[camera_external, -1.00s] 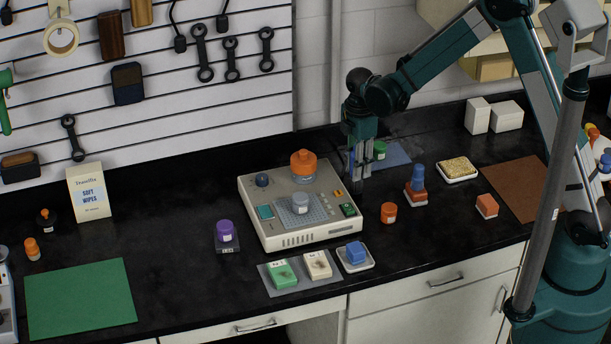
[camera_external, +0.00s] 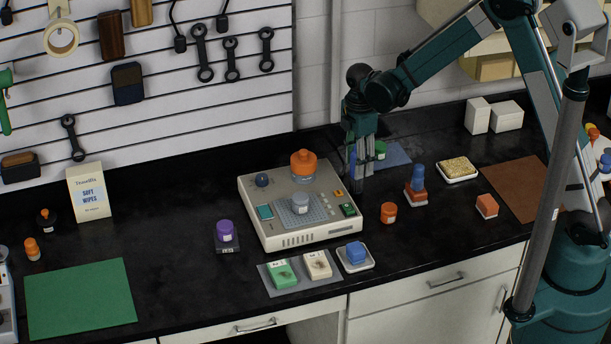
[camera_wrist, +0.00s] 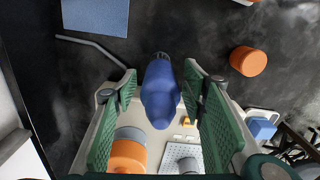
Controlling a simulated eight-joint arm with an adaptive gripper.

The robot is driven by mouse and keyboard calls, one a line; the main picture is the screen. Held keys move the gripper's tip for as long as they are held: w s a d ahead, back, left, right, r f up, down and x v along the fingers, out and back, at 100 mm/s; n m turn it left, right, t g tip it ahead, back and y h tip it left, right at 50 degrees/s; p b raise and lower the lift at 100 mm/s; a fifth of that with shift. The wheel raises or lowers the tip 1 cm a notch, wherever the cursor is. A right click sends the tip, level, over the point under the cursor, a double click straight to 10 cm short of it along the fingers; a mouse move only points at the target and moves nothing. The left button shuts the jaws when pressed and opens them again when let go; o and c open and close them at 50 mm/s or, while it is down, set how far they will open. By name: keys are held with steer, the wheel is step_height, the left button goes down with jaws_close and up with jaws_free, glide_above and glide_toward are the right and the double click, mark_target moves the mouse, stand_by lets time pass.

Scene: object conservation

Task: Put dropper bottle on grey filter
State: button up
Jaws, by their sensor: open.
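A blue bottle (camera_wrist: 160,92), which looks like the dropper bottle, is between the two fingers of my gripper (camera_wrist: 160,100) in the wrist view. It partly shows behind the fingers in the external view (camera_external: 351,158). My gripper (camera_external: 360,185) points down at the right side of the beige device and is open around the bottle. I cannot tell whether the fingers touch it. A small grey-topped piece (camera_external: 300,203) stands on the device's grid. I cannot tell whether it is the grey filter.
The beige device (camera_external: 285,238) also carries an orange-capped jar (camera_external: 303,165). Black bench to the device's left is partly clear.

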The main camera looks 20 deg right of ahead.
step_height(320, 180, up, 11)
steer(key=shift+f, duration=0.2)
stand_by(0.4)
stand_by(0.6)
steer(key=shift+d+r, duration=0.1)
steer(key=shift+d+r, duration=0.15)
steer(key=s+d+r+m+t, duration=0.2)
steer(key=s+d+r+m, duration=0.3)
steer(key=d+r, duration=0.4)
steer(key=s+d+r+m+t, duration=0.1)
steer(key=s+d+r+m, duration=0.4)
steer(key=d, duration=0.6)
steer(key=s+d+r+m+t, duration=0.2)
steer(key=s+d+m+t, duration=0.2)
steer(key=s+d+m, duration=0.5)
steer(key=shift+s+d+m, duration=0.4)
steer(key=shift+s+d, duration=3.15)
steer(key=shift+s, duration=0.8)
